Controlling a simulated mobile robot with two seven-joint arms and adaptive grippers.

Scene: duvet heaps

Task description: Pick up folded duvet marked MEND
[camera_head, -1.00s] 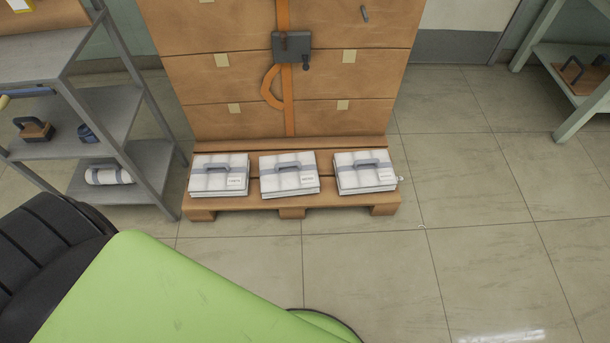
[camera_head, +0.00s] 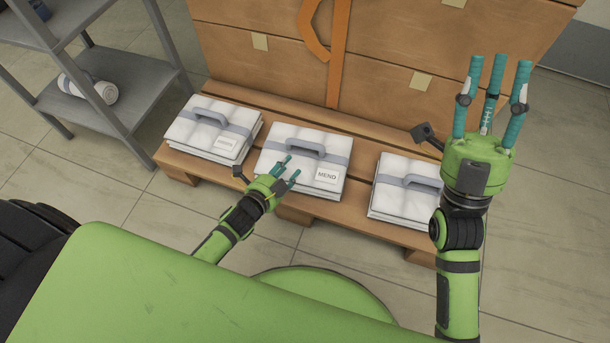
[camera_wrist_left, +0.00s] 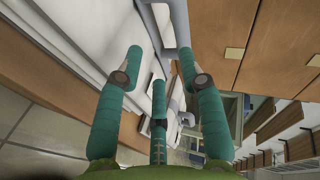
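The folded duvet marked MEND (camera_head: 334,149) is the middle one of three on the pallet. It is white, with a grey strap and a raised grey handle (camera_head: 306,146); its MEND label (camera_head: 327,176) faces up. My left gripper (camera_head: 287,172) is open, its teal fingers over the near part of this duvet, short of the handle. In the left wrist view the spread fingers (camera_wrist_left: 160,75) have a grey handle ahead between them and white cloth at the left. Whether the fingers touch the cloth is unclear. My right gripper (camera_head: 492,95) is open and empty, fingers up, at the right.
One labelled duvet (camera_head: 199,137) lies to the left and another (camera_head: 405,200) to the right, partly behind my right arm, on the wooden pallet (camera_head: 360,215). A tall wooden crate (camera_head: 385,45) stands behind. A grey shelf (camera_head: 110,70) is at left.

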